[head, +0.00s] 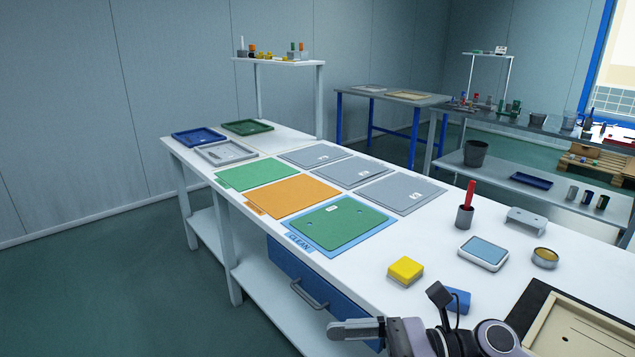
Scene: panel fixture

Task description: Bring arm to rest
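My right gripper (356,328) is at the bottom of the head view, with its arm coming in from the lower right. Its grey fingers point left, in front of the white table's (420,225) near edge and over the blue drawer. They are seen side-on, so I cannot tell whether they are open or shut. No object shows in them. A black camera-like part of mine stands up above the wrist. My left gripper is not in view.
Close to the wrist are a yellow block (405,270) and a blue block (457,300). A framed beige panel (580,335) lies at the lower right. A blue drawer (300,283) with a handle is under the table. A green plate (340,222) lies on the blue CLEAN mat.

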